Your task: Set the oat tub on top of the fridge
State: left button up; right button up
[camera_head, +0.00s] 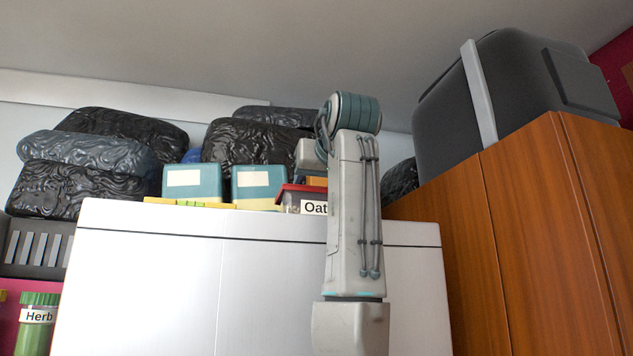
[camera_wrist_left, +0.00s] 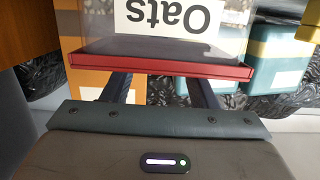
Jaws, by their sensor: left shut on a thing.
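The oat tub is clear with a red lid (camera_head: 290,187) and a white "Oats" label; in the head view it shows just above the front top edge of the white fridge (camera_head: 150,270). My arm covers its right side. In the left wrist view the tub's red lid (camera_wrist_left: 160,65) and label appear upside down, close in front of the hand. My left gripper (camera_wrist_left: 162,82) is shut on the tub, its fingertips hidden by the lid. I cannot tell whether the tub's base touches the fridge top. My right gripper is not in view.
Teal boxes (camera_head: 260,184) stand left of the tub, with a low yellow item (camera_head: 190,204) beside them. An orange box (camera_wrist_left: 75,55) is close by in the wrist view. Black bags (camera_head: 255,145) fill the back. A wooden cabinet (camera_head: 540,230) stands right, bearing a dark case (camera_head: 510,95).

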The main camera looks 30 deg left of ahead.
pick_arm(q)
jog(key=shift+f, duration=0.1)
jog(key=o, duration=1.5)
jog(key=shift+s, duration=0.1)
jog(key=shift+d, duration=0.1)
jog(key=shift+s+d+f+b, duration=0.1)
jog(key=shift+s+d+b, duration=0.1)
jog(key=shift+b, duration=0.2)
jog(key=b+v, duration=0.3)
jog(key=v, duration=0.7)
jog(key=shift+b, duration=0.3)
jog(key=shift+s, duration=0.1)
